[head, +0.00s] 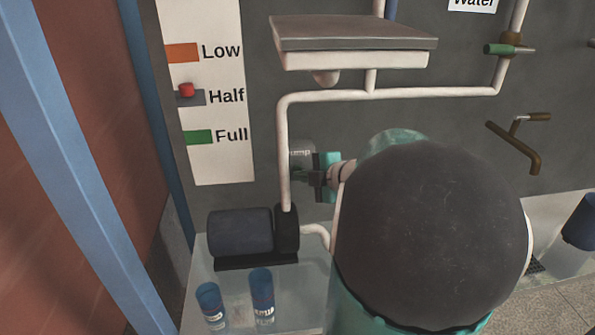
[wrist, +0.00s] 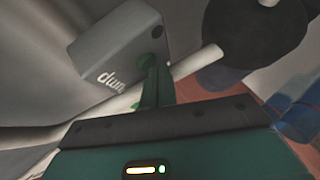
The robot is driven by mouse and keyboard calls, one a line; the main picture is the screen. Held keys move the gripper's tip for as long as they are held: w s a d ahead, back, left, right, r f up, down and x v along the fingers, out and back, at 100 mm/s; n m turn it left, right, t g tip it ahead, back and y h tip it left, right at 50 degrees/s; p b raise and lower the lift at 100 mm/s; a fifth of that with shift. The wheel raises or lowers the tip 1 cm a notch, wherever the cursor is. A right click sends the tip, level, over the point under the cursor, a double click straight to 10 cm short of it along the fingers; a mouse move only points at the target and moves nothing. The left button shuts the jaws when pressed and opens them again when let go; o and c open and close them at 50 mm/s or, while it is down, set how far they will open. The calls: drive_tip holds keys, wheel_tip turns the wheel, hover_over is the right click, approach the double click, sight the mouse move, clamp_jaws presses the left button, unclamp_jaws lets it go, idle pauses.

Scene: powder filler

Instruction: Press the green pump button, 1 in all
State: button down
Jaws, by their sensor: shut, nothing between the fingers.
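The pump button box (head: 301,157), grey with a partly covered "Pump" label, sits on the dark panel beside the white vertical pipe. In the wrist view the box (wrist: 112,52) stands large and tilted. The green pump button (wrist: 150,60) shows on its face, right by my fingertips. My gripper (wrist: 153,80) is shut and empty, its fingers together and pointing at the button. In the head view my gripper (head: 312,178) is at the lower right of the box and hides the button. I cannot tell whether the fingertips touch the button or how far it is pressed.
A dark pump motor (head: 240,232) stands below the box, with two blue cups (head: 262,295) in front. A white pipe (head: 284,150) runs close on the left. A level scale (head: 219,92) and a green-handled valve (head: 500,49) are on the panel.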

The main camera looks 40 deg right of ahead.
drive_tip(key=shift+s+a, duration=0.3)
drive_tip(key=shift+s, duration=0.1)
drive_tip(key=shift+s+a, duration=0.75)
drive_tip(key=shift+s, duration=0.3)
drive_tip(key=shift+s+a, duration=0.7)
drive_tip(key=shift+s, duration=0.35)
drive_tip(key=shift+w+r, duration=0.1)
